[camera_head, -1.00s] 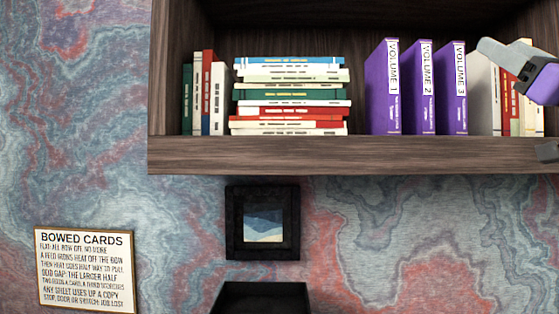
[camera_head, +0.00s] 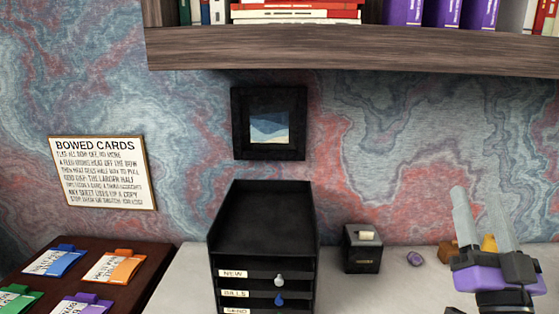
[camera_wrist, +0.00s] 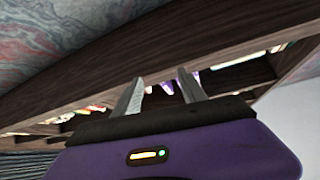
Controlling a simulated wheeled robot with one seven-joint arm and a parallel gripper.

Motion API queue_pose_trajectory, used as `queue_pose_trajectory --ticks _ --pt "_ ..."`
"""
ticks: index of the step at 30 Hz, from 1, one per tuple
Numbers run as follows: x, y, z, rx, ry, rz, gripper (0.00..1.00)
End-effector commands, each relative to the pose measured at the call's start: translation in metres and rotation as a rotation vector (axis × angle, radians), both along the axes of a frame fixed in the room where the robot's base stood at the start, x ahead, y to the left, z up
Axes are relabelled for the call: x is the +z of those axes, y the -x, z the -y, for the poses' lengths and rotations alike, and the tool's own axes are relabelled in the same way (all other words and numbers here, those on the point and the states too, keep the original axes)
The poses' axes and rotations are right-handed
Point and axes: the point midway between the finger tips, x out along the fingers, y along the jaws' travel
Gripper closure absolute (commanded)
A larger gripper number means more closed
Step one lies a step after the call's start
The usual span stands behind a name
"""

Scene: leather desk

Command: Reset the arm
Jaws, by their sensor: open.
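My gripper (camera_head: 484,222) is at the right of the head view, above the pale desk top and below the shelf. Its two grey fingers point up and stand apart, with nothing between them. In the wrist view my gripper (camera_wrist: 161,92) also shows two separate fingers, with the underside of the wooden shelf beyond them.
A wooden shelf (camera_head: 350,50) with books and purple volumes (camera_head: 443,12) hangs above. A black drawer unit (camera_head: 262,225) stands at the middle, with a small black box (camera_head: 363,248) to its right. Coloured cards (camera_head: 115,267) lie on a dark leather surface at left.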

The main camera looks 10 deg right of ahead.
Motion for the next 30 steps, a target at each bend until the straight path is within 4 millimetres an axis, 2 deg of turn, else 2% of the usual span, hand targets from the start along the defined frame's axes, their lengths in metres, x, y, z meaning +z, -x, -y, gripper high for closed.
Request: queue_pose_trajectory --ticks 1,3,12,20,30 --pt "-0.022 0.007 -0.011 0.003 -0.009 -0.031 0.51" --pt "-0.046 0.017 -0.025 0.001 -0.010 -0.065 0.51" --pt "-0.136 0.074 -0.085 0.027 -0.003 -0.239 0.51" --pt "-0.198 0.136 -0.134 0.091 0.018 -0.427 0.51" --pt "-0.268 0.234 -0.183 0.229 0.037 -0.741 0.51"
